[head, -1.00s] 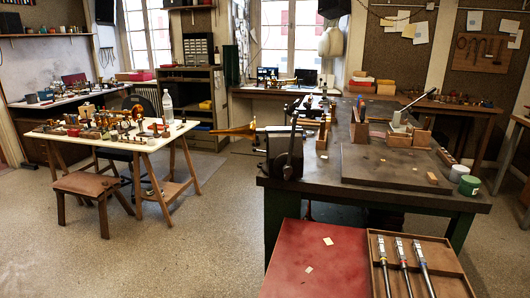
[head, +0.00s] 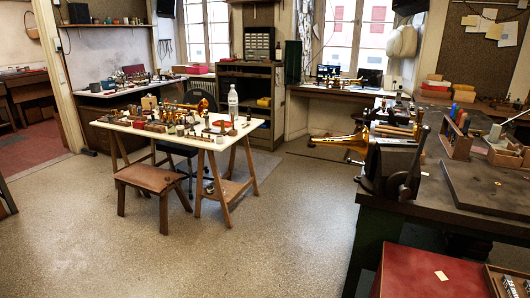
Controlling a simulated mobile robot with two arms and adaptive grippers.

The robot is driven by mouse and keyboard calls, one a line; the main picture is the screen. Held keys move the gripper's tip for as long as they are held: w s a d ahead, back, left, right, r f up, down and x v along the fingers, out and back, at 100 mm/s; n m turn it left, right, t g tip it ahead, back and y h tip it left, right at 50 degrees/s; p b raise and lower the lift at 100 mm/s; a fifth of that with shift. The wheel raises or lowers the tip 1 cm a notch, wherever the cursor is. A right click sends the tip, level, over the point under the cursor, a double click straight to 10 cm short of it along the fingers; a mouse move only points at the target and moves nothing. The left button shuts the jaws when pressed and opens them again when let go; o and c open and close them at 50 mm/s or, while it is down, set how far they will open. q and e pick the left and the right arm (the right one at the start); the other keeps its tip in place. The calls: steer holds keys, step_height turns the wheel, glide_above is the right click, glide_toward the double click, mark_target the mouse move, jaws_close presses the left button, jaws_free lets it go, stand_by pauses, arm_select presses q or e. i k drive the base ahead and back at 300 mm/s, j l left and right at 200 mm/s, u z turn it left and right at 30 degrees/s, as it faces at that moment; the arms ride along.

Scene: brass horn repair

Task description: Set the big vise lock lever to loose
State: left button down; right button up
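The big vise (head: 388,168) is a dark metal block at the left front corner of the dark workbench (head: 400,212). A dark lever (head: 420,148) rises from its right side, tilted up to the right. I cannot tell whether the lever stands at locked or loose. A brass horn bell (head: 346,142) sticks out to the left of the vise. Neither of my grippers is in view.
A white trestle table (head: 212,143) full of small parts stands at centre left, with a brown stool (head: 149,179) before it. A red-topped surface (head: 435,272) is at the lower right. The floor between is clear.

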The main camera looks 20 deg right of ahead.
mark_target(349, 161)
steer(key=i+j+u, duration=0.35)
steer(key=i+j, duration=0.15)
steer(key=i, duration=0.35)
steer(key=i+l+z, duration=0.1)
steer(key=i+z, duration=0.5)
steer(key=z, duration=0.25)
steer(key=i+j+z, duration=0.15)
steer(key=i+z, duration=0.25)
steer(key=i+l+z, duration=0.25)
steer(key=z, duration=0.15)
steer(key=i+l+z, duration=0.1)
steer(key=i+z, duration=0.9)
steer(key=z, duration=0.15)
